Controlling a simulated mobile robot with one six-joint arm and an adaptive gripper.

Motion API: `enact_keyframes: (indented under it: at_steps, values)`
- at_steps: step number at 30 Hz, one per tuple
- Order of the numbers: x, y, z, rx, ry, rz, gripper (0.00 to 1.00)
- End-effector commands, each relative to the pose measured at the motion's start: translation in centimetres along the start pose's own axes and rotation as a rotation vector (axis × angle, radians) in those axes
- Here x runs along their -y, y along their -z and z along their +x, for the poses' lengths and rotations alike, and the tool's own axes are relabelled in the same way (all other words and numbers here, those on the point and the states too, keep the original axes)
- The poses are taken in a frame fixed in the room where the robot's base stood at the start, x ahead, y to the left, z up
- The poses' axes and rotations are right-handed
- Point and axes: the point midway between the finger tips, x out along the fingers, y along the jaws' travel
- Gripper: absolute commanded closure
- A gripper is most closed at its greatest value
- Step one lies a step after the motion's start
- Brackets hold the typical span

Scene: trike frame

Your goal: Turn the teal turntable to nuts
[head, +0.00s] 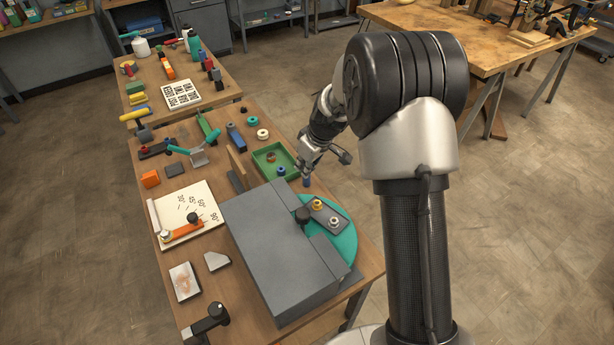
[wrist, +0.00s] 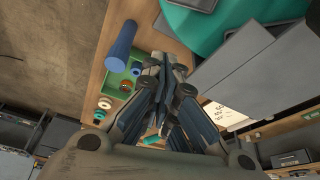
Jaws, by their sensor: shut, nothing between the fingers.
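The teal turntable (head: 345,243) shows as a disc edge sticking out from under a big grey housing (head: 275,250); the rest is hidden. A grey plate (head: 325,217) on it carries a gold ring-like part and a pale one, with a black knob (head: 303,215) beside it. The turntable also shows at the top of the wrist view (wrist: 235,18). No label saying nuts is readable. My gripper (head: 304,172) is shut and empty above the table's right edge, beyond the turntable and apart from it. In the wrist view its fingers (wrist: 165,68) are together.
A blue cylinder (wrist: 121,45) stands close to my gripper, near the table edge. A green tray (head: 270,158) with small parts lies left of the gripper. An upright wooden board (head: 236,168) stands behind the housing. Floor is open right of the table.

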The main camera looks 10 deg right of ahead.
Motion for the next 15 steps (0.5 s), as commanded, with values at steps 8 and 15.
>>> enact_keyframes:
  at_steps: [8, 15]
  values:
    - [0.0, -0.2, 6.2, 0.003, 0.002, 0.004, 1.0]
    - [-0.1, -1.7, 8.3, 0.001, -0.001, 0.008, 1.0]
